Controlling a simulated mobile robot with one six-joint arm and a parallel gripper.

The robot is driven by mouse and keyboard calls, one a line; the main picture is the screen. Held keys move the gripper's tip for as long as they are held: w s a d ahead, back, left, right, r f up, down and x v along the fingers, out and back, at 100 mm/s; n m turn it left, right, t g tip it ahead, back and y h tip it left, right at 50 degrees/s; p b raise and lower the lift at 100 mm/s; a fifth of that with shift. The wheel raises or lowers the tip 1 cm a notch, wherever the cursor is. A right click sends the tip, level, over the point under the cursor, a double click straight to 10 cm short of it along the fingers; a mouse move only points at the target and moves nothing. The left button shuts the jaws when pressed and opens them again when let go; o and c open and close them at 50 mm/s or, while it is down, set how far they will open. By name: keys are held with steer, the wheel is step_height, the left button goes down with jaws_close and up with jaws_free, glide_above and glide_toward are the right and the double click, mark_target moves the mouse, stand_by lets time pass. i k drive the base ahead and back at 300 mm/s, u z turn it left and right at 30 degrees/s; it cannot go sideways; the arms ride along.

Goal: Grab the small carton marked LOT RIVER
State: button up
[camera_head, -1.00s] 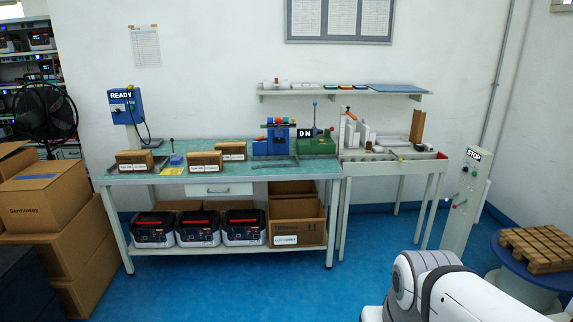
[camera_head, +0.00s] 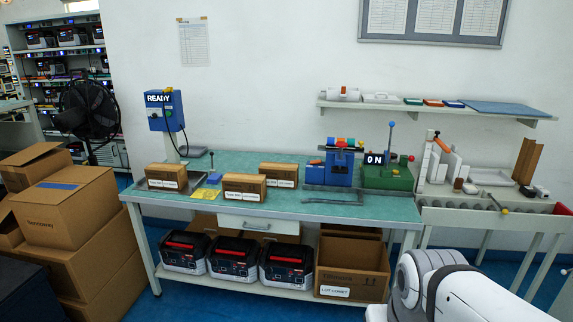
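Three small brown cartons with white labels stand on the green-topped workbench (camera_head: 320,208). One carton (camera_head: 166,175) is at the left end, on a dark tray. A second carton (camera_head: 244,186) is near the front middle. A third carton (camera_head: 278,173) is farther back and to the right. Their label lettering is too small to read surely, so I cannot tell which is marked LOT RIVER. My gripper is not in view; only a white part of my arm shows at the lower right.
Blue and green devices (camera_head: 388,176) stand right of the cartons. A larger open carton (camera_head: 352,265), labelled apparently LOT COMET, and several black-and-red units (camera_head: 232,257) fill the lower shelf. Stacked boxes (camera_head: 70,207) stand at the left. Blue floor shows before the bench.

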mark_target(171, 177)
steer(key=u, duration=0.35)
steer(key=i, duration=1.15)
steer(key=u, duration=0.35)
steer(key=k, duration=0.95)
steer(key=u, duration=0.2)
steer(key=i, duration=0.95)
steer(key=z, duration=0.1)
